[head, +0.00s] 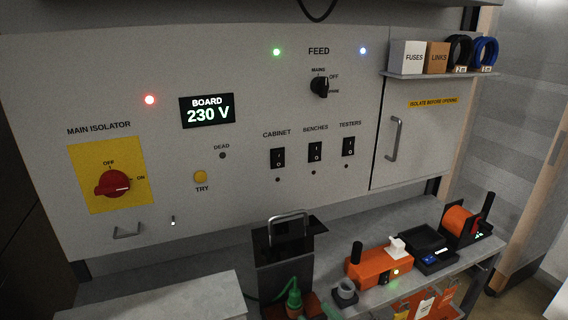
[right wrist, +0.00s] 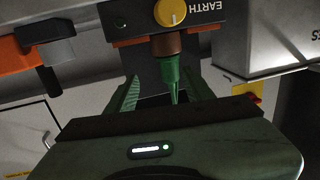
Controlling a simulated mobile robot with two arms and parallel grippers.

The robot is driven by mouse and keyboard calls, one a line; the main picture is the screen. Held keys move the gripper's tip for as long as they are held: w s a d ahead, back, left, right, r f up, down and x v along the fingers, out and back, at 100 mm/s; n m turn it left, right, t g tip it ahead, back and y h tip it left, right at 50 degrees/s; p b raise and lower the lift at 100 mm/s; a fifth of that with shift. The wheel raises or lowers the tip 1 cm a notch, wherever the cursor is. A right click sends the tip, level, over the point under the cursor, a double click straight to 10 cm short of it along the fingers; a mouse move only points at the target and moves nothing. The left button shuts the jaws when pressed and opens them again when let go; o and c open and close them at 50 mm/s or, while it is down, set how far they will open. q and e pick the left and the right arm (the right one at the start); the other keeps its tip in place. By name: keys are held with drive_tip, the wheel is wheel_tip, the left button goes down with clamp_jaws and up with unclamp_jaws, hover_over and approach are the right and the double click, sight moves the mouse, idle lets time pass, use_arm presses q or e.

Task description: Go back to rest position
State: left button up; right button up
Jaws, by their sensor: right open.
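My right gripper (right wrist: 160,78) shows in the right wrist view, its two green ridged fingers spread apart. A green tapered piece (right wrist: 171,78) with a brown collar stands between the fingers, with visible gaps on both sides. It sits by a dark panel marked EARTH with a yellow knob (right wrist: 172,11). In the head view a green tapered piece (head: 294,299) with a green cable stands at the bottom middle, in front of a dark box with a metal handle (head: 288,217). I cannot make out the right gripper clearly there. My left gripper is in neither view.
The grey wall panel (head: 60,80) carries a red isolator knob (head: 112,184) and several switches. A shelf (head: 440,74) holds boxes and cable coils. Orange (head: 380,267) and black (head: 428,250) devices stand on the bench. A grey surface (head: 160,298) at lower left is bare.

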drive_tip(key=s+d+f+m+g+h, duration=0.4)
drive_tip(key=s+d+m+h, duration=0.1)
drive_tip(key=s+d+h, duration=0.3)
drive_tip(key=s+d+n+g, duration=0.1)
drive_tip(key=s+d+g, duration=0.2)
drive_tip(key=s+g, duration=1.15)
drive_tip(key=s+f+t+b, duration=0.1)
drive_tip(key=s+f+t, duration=0.25)
drive_tip(key=f, duration=1.05)
drive_tip(key=s+f+t+b, duration=0.15)
drive_tip(key=s+f, duration=0.25)
drive_tip(key=f, duration=1)
drive_tip(key=s+d+f+b, duration=0.1)
drive_tip(key=s+d+f, duration=0.1)
drive_tip(key=s+f, duration=1.5)
wheel_tip(320, 180, down, 2)
drive_tip(key=shift+d+f+g+h, duration=0.1)
drive_tip(key=shift+d+g+h, duration=0.25)
drive_tip(key=shift+d+h, duration=0.05)
